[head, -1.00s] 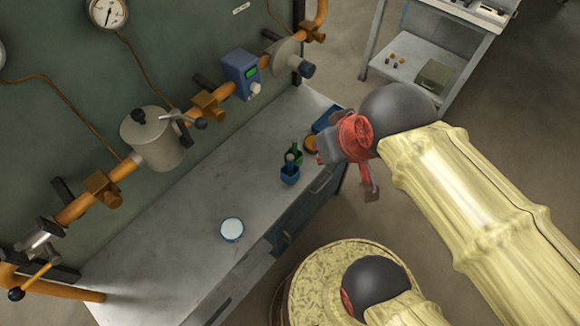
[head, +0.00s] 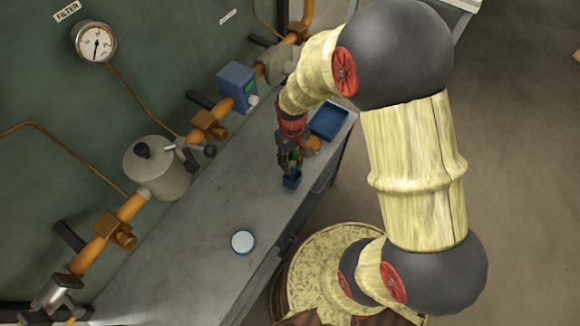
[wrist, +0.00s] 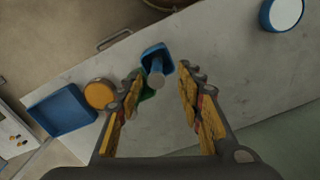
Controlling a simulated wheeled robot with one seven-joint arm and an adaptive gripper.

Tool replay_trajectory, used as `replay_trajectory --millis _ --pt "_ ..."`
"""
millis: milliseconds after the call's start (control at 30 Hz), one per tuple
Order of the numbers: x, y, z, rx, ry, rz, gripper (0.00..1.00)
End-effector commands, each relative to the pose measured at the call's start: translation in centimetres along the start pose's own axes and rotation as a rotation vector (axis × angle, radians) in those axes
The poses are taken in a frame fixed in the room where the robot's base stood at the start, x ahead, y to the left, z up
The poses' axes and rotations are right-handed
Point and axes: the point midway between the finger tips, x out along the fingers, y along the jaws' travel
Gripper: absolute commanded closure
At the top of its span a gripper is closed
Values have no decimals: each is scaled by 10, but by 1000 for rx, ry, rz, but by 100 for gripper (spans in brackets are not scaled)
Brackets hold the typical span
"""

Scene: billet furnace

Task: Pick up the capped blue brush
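A small blue holder (wrist: 157,54) stands on the bench in the wrist view, just past my fingertips. A blue stem with a round grey end (wrist: 156,81) rises from it towards the camera, between my fingers; I take this for the capped blue brush. A green item (wrist: 146,93) is beside it, partly behind my left finger. My gripper (wrist: 160,73) is open, its fingers on either side of the grey end, with no visible grip. In the head view my gripper (head: 289,156) is above the blue holder (head: 292,181) and hides most of the brush.
A blue tray (wrist: 62,108) and an orange round item (wrist: 100,94) lie close to the left finger in the wrist view. A white-topped blue round dish (head: 243,242) sits apart on the grey bench (head: 205,232). Orange pipework with valves (head: 132,207) runs along the wall.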

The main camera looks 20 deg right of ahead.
Motion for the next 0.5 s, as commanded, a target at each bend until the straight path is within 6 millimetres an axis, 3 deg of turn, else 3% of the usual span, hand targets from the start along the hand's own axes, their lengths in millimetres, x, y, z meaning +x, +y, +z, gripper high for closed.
replay_trajectory --millis 100,500 --pt "-1 3 -11 -35 36 9 63" --pt "32 4 -11 -42 36 9 63"
